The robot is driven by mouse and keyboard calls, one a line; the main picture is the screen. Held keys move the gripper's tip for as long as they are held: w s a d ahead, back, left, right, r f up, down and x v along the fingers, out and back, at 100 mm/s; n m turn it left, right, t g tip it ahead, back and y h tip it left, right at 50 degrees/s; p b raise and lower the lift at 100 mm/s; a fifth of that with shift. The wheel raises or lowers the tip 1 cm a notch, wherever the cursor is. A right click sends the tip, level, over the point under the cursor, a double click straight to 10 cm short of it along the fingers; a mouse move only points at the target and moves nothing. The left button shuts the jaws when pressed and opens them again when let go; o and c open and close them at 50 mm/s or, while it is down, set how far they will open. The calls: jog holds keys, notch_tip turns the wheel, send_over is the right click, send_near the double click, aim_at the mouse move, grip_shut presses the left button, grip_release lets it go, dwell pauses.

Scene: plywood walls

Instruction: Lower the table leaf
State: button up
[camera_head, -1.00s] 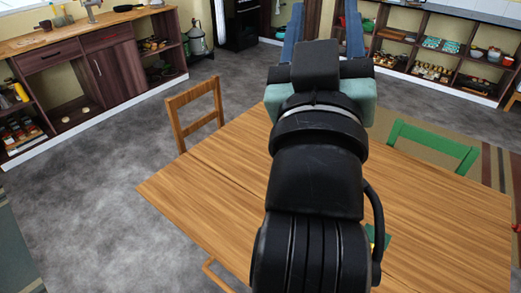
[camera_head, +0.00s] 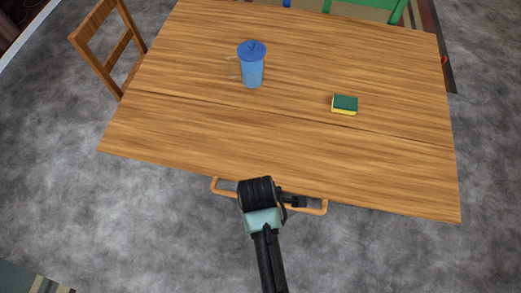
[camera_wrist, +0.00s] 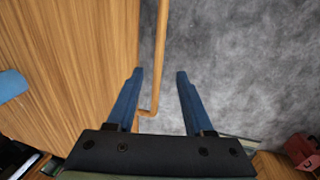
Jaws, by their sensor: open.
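The wooden table leaf (camera_head: 290,152) is the near part of the tabletop, level with the rest beyond a seam. A U-shaped wooden handle (camera_head: 318,211) sticks out below its near edge. My arm reaches this edge in the head view, where my gripper's fingers are hidden. In the wrist view my gripper (camera_wrist: 160,71) is open, with its two blue fingers apart. The handle bar (camera_wrist: 161,45) shows between the fingers and bends toward the leaf (camera_wrist: 100,40) on the left. I cannot tell whether a finger touches it.
A green and yellow sponge (camera_head: 344,104) lies near the seam. A wooden chair (camera_head: 105,45) is at the left and a green chair (camera_head: 375,10) at the far side. The grey floor in front is clear.

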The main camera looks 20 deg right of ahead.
jog(key=b+x, duration=0.1)
jog(key=x, duration=0.8)
jog(key=shift+w+f, duration=0.1)
jog(key=shift+f, duration=0.05)
grip_shut()
jog(key=shift+a, duration=0.1)
dwell(1.0)
